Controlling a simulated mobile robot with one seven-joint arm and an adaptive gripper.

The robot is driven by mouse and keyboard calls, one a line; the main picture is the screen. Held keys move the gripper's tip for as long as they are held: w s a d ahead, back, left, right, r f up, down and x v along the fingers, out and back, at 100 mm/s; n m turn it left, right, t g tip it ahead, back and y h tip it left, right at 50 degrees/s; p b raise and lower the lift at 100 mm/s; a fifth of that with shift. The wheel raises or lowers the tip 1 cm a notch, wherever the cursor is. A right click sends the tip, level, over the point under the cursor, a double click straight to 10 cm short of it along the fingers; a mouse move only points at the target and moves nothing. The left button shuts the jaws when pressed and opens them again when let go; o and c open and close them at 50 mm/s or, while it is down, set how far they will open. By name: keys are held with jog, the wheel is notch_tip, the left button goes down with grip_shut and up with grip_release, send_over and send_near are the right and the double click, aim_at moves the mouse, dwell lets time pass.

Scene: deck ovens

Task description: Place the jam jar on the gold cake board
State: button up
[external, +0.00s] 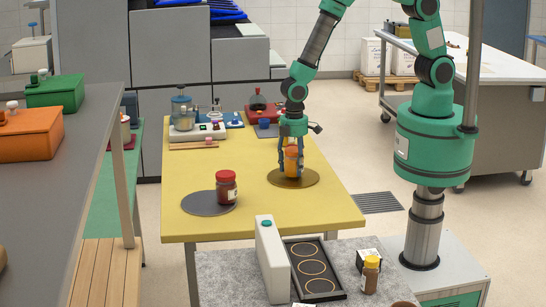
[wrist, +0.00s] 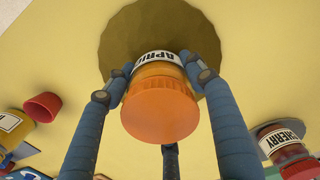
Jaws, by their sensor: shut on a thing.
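The jam jar with an orange lid (wrist: 160,108) and a white label reading "APRI..." is between the blue fingers of my gripper (wrist: 160,85). The fingers are shut around its sides. In the external view the orange jar (external: 292,160) is upright over the gold cake board (external: 309,180), a round disc on the yellow table. The board also shows behind the jar in the wrist view (wrist: 150,25). The jar's base is at or very near the board; I cannot tell whether it touches.
A red-lidded jar (external: 226,187) labelled "CHERRY" in the wrist view (wrist: 285,140) stands on a grey round board (external: 203,208) to the left. A scale (external: 198,132) and small items line the table's far end. The yellow table's middle (external: 235,160) is clear.

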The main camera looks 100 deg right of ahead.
aim_at(294, 149)
jog(key=shift+f, duration=0.3)
jog(key=o, duration=1.6)
jog(key=shift+r, duration=0.15)
notch_tip(294, 149, up, 12)
jog(key=shift+p, duration=0.6)
